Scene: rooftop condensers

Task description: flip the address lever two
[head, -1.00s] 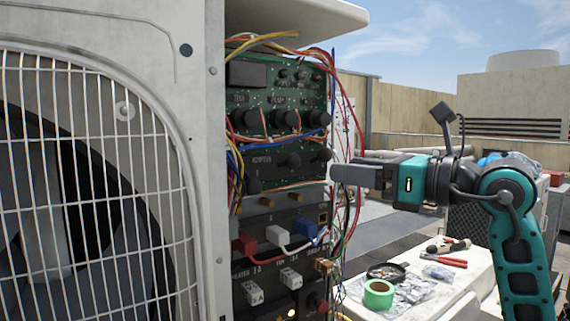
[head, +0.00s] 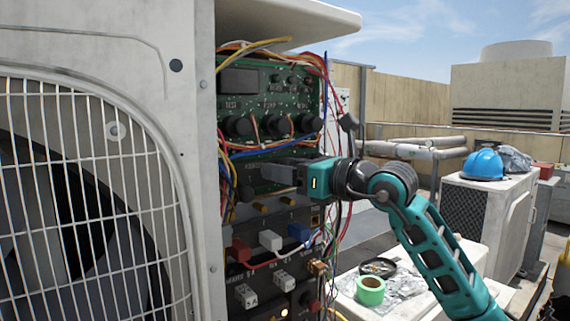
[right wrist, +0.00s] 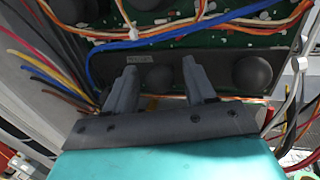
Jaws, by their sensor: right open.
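The address panel (right wrist: 215,60) is a dark strip with round black knob ends, seen close in the right wrist view. One black lever knob (right wrist: 160,79) shows between my fingers, and another black knob (right wrist: 253,72) is to the right of them. I cannot tell which is lever two or how far the levers are tilted. My right gripper (head: 268,172) is open in front of this panel and hides most of it in the head view. Its two grey fingers (right wrist: 158,72) point at the panel, on either side of the first knob; contact cannot be told. My left gripper is not in view.
A green circuit board (head: 262,85) with black dials is above, with loose coloured wires around it. Red, white and blue connectors (head: 270,240) sit below. The fan grille (head: 90,190) is at left. A bench with green tape (head: 370,291) stands at lower right.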

